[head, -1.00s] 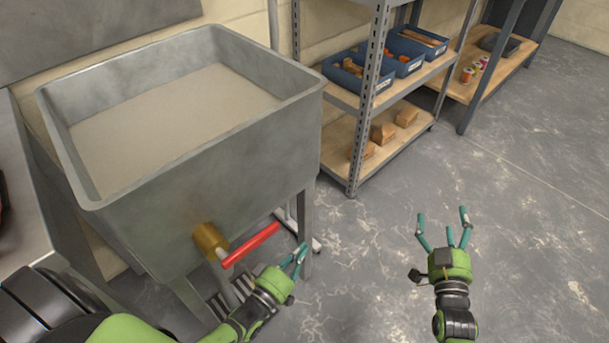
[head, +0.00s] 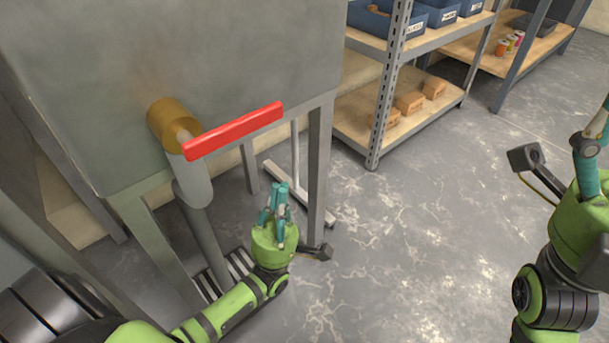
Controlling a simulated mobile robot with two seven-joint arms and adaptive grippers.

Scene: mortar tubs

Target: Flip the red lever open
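The red lever (head: 235,130) sits on a brass valve fitting (head: 172,122) on the front of the grey metal tub (head: 200,50). It points right and slightly up in the picture, crosswise to the grey spout (head: 190,180) below the valve. My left gripper (head: 279,190) is below the lever's free end, apart from it, with teal fingers pointing up. My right gripper (head: 592,135) is at the right edge, partly cut off, far from the lever. Its opening cannot be told.
The tub's legs (head: 318,170) stand just right of my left gripper. A floor grate (head: 225,270) lies under the spout. Shelving (head: 385,100) with blue bins (head: 425,18) and several bricks (head: 410,103) stands behind. The floor (head: 420,240) between my arms is clear.

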